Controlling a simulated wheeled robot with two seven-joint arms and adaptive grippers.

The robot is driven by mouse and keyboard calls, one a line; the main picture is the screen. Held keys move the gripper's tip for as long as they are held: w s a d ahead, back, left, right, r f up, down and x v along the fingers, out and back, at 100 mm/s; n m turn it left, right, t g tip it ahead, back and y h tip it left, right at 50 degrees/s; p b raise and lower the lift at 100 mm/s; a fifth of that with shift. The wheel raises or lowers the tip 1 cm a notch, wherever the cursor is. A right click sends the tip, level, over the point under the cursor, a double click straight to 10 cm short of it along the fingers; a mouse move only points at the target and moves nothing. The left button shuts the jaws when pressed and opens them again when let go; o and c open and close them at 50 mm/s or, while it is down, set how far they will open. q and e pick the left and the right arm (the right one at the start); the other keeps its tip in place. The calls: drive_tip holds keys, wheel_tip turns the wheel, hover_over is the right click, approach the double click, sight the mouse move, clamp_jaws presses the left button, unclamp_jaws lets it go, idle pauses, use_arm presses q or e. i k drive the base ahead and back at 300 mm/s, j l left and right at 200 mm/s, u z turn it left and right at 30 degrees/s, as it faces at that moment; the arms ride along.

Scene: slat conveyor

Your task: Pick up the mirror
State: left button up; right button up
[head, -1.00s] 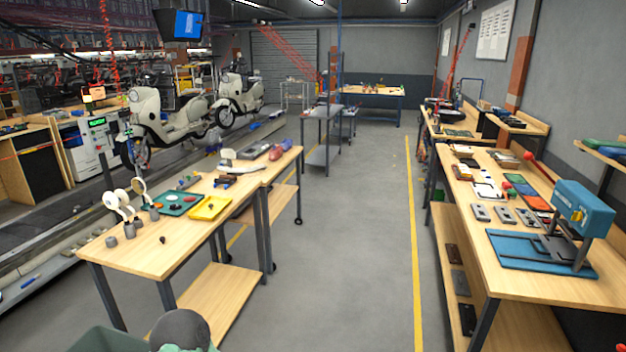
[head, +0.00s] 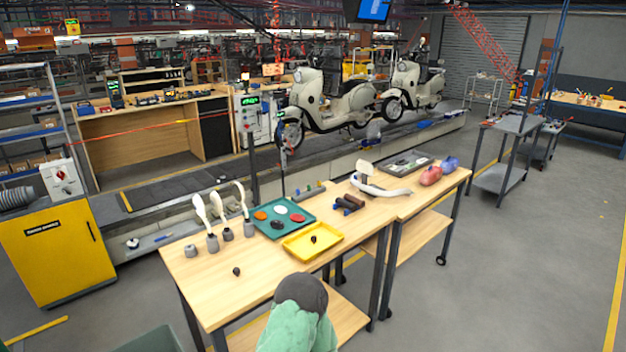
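Several slim white stalked parts stand upright in small grey cylindrical holders at the left end of the near wooden table (head: 205,285). They look like mirrors seen nearly edge-on: one at the left (head: 202,210), one in the middle (head: 217,206) and one at the right (head: 241,198). I cannot tell which one is the task's mirror, and their reflecting faces are not clear. Neither of my grippers shows in the head view.
A teal tray (head: 268,229) with coloured discs and a yellow tray (head: 327,243) lie right of the stands. A rounded dark-grey and green shape (head: 301,295) blocks part of the table front. A yellow cabinet (head: 60,258) stands left. Open floor lies right.

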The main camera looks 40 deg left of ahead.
sight(237, 190)
drive_tip(key=i+u, duration=0.25)
drive_tip(key=i, duration=0.25)
drive_tip(key=i+l+u, duration=0.2)
drive_tip(key=i, duration=0.35)
drive_tip(key=i+l+u, duration=0.25)
drive_tip(key=i, duration=0.25)
